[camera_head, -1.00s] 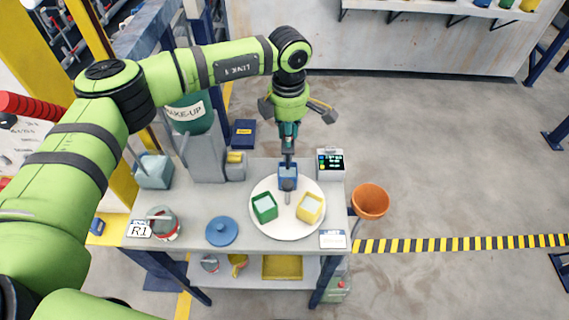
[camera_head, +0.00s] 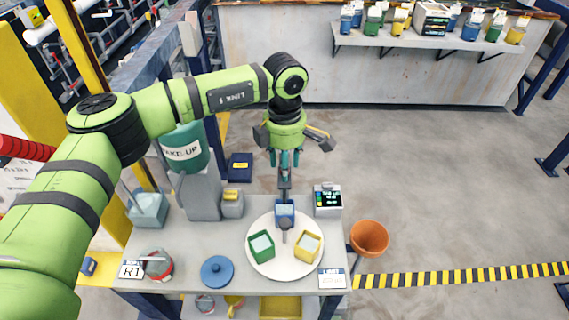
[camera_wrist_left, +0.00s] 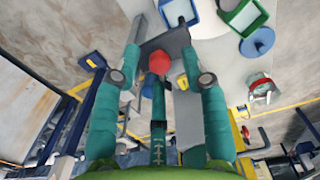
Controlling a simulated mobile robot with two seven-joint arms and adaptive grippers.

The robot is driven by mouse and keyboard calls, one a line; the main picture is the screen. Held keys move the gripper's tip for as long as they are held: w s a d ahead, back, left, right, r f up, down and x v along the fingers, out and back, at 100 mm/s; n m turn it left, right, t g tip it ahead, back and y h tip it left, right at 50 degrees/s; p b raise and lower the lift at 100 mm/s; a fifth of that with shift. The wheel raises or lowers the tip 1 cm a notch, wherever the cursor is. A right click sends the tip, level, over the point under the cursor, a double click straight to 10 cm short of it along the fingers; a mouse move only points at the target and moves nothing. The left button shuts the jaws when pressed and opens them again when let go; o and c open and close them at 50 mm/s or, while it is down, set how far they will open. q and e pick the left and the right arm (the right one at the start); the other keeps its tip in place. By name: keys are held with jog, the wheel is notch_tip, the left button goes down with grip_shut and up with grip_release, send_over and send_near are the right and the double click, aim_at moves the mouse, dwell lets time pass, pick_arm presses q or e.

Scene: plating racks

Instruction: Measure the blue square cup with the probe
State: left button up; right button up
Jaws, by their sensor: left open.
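The blue square cup (camera_head: 285,210) stands on the round white plate (camera_head: 262,262), at its back edge, with pale content inside. It also shows at the top of the left wrist view (camera_wrist_left: 178,12). My left gripper (camera_head: 284,165) is above and behind it, pointing down, with its teal fingers spread open. A thin dark grey upright piece (camera_head: 284,186) shows between the fingers and the cup; I cannot tell whether it is the probe. A small dark round part with a stem (camera_head: 285,223) shows at the cup's front. A meter with a lit screen (camera_head: 328,199) stands right of the cup.
A green square cup (camera_head: 261,246) and a yellow one (camera_head: 307,246) share the plate. A blue lid (camera_head: 217,270) and a red-and-grey tin (camera_head: 158,265) lie left. An orange bucket (camera_head: 369,238) is off the table's right side. A grey block (camera_head: 203,195) stands at back left.

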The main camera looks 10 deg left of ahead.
pick_arm(q)
notch_tip(320, 180, up, 11)
jog(key=shift+r, duration=0.15)
dwell(0.5)
